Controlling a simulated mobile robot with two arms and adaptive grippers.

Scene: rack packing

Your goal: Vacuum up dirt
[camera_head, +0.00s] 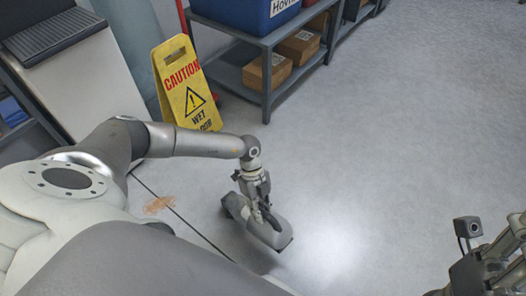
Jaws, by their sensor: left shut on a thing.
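A patch of brown dirt (159,204) lies on the grey floor, close to a dark floor seam and left of my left gripper. My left gripper (266,212) is shut on a grey handheld vacuum (272,235) and points down. The vacuum's wide end points to the lower right, away from the dirt. The gripper hides part of the vacuum's top. Whether the vacuum touches the floor is unclear. My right gripper (478,275) is partly in view at the lower right corner, and its finger state is unclear.
A yellow wet-floor caution sign (189,90) stands behind my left arm. A grey metal rack (266,75) holds a blue bin (240,12) and cardboard boxes (268,71). A white cabinet (85,75) is at the upper left. The floor at the right is clear.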

